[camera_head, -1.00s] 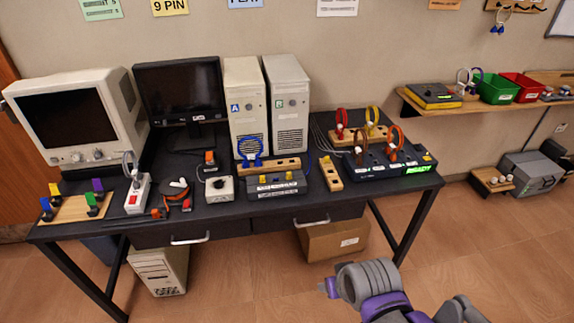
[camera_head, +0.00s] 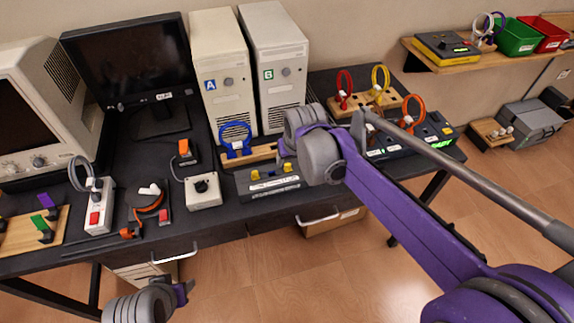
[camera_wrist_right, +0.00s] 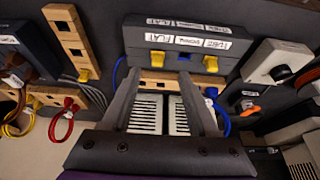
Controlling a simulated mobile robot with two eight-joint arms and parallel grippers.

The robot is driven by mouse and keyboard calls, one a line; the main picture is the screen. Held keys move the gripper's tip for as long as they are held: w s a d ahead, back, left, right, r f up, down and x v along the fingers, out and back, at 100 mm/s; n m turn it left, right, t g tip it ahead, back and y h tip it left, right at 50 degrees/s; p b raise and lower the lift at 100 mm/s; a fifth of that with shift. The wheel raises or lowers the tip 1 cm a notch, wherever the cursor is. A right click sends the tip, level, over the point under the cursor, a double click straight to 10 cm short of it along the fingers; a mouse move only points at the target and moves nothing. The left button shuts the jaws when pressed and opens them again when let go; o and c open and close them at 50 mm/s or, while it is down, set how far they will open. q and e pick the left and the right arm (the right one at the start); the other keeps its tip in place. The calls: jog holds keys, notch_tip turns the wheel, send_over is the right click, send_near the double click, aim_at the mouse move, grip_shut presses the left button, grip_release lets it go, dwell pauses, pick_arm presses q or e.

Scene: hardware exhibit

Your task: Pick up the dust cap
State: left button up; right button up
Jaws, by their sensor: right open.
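I cannot tell for certain which piece is the dust cap. Two small yellow caps stand on the edge of a dark labelled box (camera_head: 270,186). In the right wrist view they are the left yellow cap (camera_wrist_right: 157,60) and the right yellow cap (camera_wrist_right: 210,64). My right gripper (camera_wrist_right: 160,77) is open and empty, its fingertips near the box's edge and the wooden strip (camera_wrist_right: 150,83). In the head view my own arm mostly hides this gripper.
Towers A (camera_head: 222,75) and B (camera_head: 275,70) stand close behind the box. A white knob box (camera_head: 203,191) is to its left. A dark panel (camera_head: 440,130) with red, yellow and orange loops nearby is to its right.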

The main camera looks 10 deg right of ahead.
aim_at(288, 164)
jog(key=x, duration=0.7)
jog(key=shift+w+d, duration=0.2)
jog(key=shift+w, duration=0.3)
grip_shut()
